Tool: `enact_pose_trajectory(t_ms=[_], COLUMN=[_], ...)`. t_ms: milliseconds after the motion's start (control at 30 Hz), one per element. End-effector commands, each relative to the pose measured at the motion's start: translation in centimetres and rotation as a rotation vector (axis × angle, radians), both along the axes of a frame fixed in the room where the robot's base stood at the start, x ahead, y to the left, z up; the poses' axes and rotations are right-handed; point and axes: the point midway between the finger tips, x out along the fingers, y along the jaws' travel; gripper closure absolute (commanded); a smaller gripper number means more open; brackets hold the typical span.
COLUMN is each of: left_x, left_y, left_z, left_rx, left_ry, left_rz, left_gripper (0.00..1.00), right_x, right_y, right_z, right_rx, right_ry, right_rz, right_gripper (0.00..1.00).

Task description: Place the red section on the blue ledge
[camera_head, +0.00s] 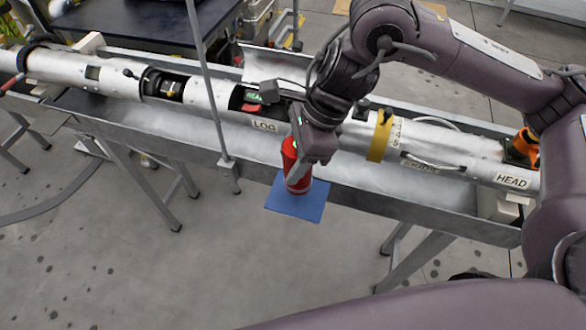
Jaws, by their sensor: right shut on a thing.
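The red section (290,155) is a short red cylinder, held roughly upright with a slight tilt. My right gripper (302,165) comes down from above and is shut on it; a pale finger crosses its front. The blue ledge (300,204) is a flat blue plate that juts out at the near side of the metal trough. The red section's lower end is over the far part of the blue ledge. I cannot tell whether it touches the ledge. My left gripper is not in view.
A long white tube (212,97) lies along the metal trough (350,174), with labels "LOG" and "HEAD" and a yellow band (379,135). A thin upright pole (208,80) stands left of the gripper. Floor is open in front.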

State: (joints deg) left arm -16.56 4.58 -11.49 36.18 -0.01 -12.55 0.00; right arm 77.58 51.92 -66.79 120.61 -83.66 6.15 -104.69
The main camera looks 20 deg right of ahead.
Motion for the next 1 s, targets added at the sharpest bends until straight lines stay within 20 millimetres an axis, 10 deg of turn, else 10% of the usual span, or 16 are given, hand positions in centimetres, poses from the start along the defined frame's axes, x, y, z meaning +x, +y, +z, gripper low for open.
enact_pose_trajectory(t_ms=[667,700,1000], left_x=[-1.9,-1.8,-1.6], left_y=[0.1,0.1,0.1], left_z=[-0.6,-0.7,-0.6], left_rx=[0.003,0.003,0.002], left_ry=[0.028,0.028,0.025], left_rz=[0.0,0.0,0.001], left_gripper=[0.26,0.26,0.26], right_x=[0.0,0.0,0.0], right_y=[0.0,0.0,0.0], right_z=[-3.9,-4.0,-3.9], right_rx=[0.001,0.0,0.0], right_ry=[-0.002,-0.001,0.0], right_rz=[-0.001,-0.001,-0.001], right_gripper=[0.88,0.5,0.3])
